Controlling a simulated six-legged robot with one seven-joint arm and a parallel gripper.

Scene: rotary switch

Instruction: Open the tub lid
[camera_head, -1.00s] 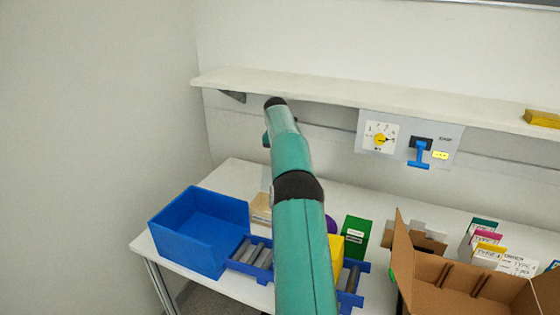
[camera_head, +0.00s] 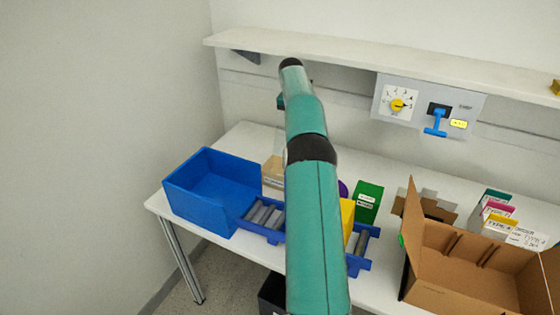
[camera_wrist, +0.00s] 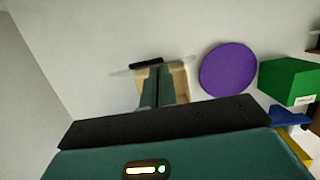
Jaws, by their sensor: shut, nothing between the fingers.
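A small beige tub (camera_head: 273,172) stands on the table beside the blue bin, partly hidden behind my arm in the head view. In the wrist view the tub (camera_wrist: 180,82) lies behind my gripper fingers. A thin, clear panel with a black bar (camera_wrist: 146,63) shows at its far side; it looks like the lid, but its exact angle is hard to tell. My gripper (camera_wrist: 160,75) is shut and empty, in front of the tub in the wrist view. I cannot tell if it touches.
A purple round thing (camera_wrist: 228,69) and a green box (camera_wrist: 288,80) stand right of the tub. A blue bin (camera_head: 212,195) is left; an open cardboard box (camera_head: 470,275) is right. A shelf (camera_head: 380,62) and switch panel (camera_head: 425,105) are above.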

